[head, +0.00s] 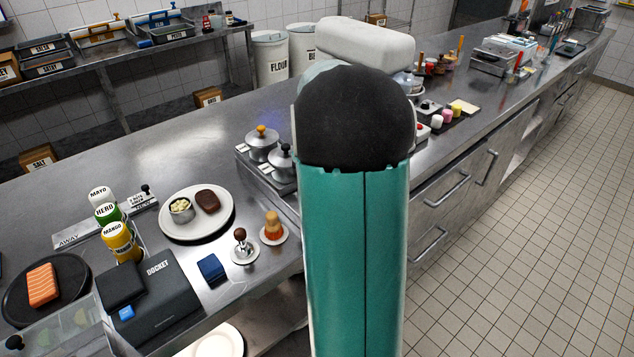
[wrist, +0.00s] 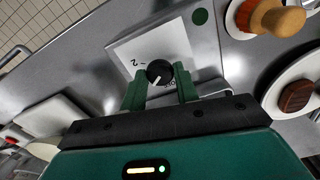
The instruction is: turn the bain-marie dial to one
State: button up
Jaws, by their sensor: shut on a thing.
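The black dial (wrist: 159,71) sits on a white label plate (wrist: 130,58) in the wrist view. My gripper (wrist: 161,84) has its two green fingers on either side of the dial and is shut on it. A pale pointer mark on the dial points toward the lower left of the picture. A printed 2 shows left of the dial; other markings near the fingers are partly covered. In the head view my teal arm hides the dial and gripper. The bain-marie (head: 266,174) with lidded pots stands partly behind my arm.
A brush with a wooden handle (wrist: 277,17) and a plate with a brown patty (wrist: 297,96) lie close to my gripper. The head view shows sauce bottles (head: 118,240), a docket folder (head: 160,300) and a plate (head: 197,232) on the counter. Tiled floor is clear at right.

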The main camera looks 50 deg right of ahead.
jog(key=shift+m, duration=0.5)
jog(key=o, duration=1)
jog(key=shift+c, duration=0.2)
jog(key=shift+r, duration=0.1)
notch_tip(320, 180, up, 14)
jog(key=shift+a, duration=0.1)
